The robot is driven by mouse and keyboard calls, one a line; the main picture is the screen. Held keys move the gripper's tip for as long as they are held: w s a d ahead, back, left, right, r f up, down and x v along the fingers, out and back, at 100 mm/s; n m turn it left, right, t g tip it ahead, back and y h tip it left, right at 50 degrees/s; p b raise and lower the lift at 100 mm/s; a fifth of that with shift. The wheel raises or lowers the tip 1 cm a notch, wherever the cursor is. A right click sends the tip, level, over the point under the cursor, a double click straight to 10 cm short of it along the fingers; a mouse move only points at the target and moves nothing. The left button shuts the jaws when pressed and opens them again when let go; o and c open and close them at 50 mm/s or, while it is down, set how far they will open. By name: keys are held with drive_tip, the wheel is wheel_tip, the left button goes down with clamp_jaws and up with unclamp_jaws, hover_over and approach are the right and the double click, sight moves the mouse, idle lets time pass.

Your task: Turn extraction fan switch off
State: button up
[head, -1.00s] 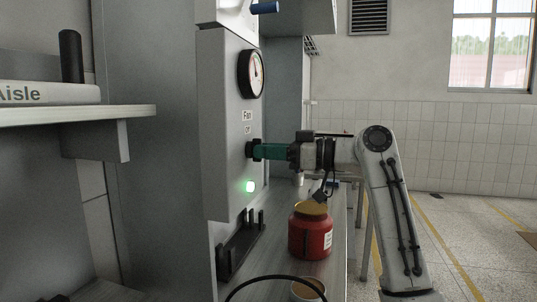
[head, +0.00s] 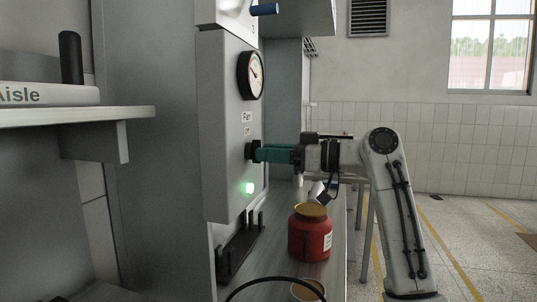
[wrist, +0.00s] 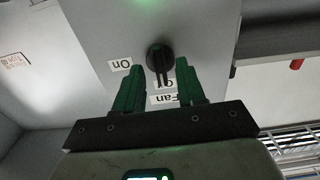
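The fan switch is a black knob (wrist: 160,58) on the grey panel (head: 222,130); it also shows in the head view (head: 251,151). In the wrist view its bar points down the picture toward the upside-down "Off" label (wrist: 182,86), partly hidden by a finger, and the "Fan" label (wrist: 161,99). The "On" label (wrist: 121,65) is left of the knob. My gripper (head: 260,153) has green fingers, level with the knob and just right of it. In the wrist view the fingers (wrist: 158,72) are apart, one each side of the knob's bar; contact cannot be told.
A green light (head: 249,188) glows below the knob and a round gauge (head: 251,75) sits above it. A red jar (head: 310,238) stands on the bench under my arm, near a black rack (head: 238,248). A shelf (head: 75,115) juts in at left.

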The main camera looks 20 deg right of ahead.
drive_tip(key=v, duration=1)
drive_tip(key=shift+b, duration=0.35)
drive_tip(key=shift+f, duration=0.1)
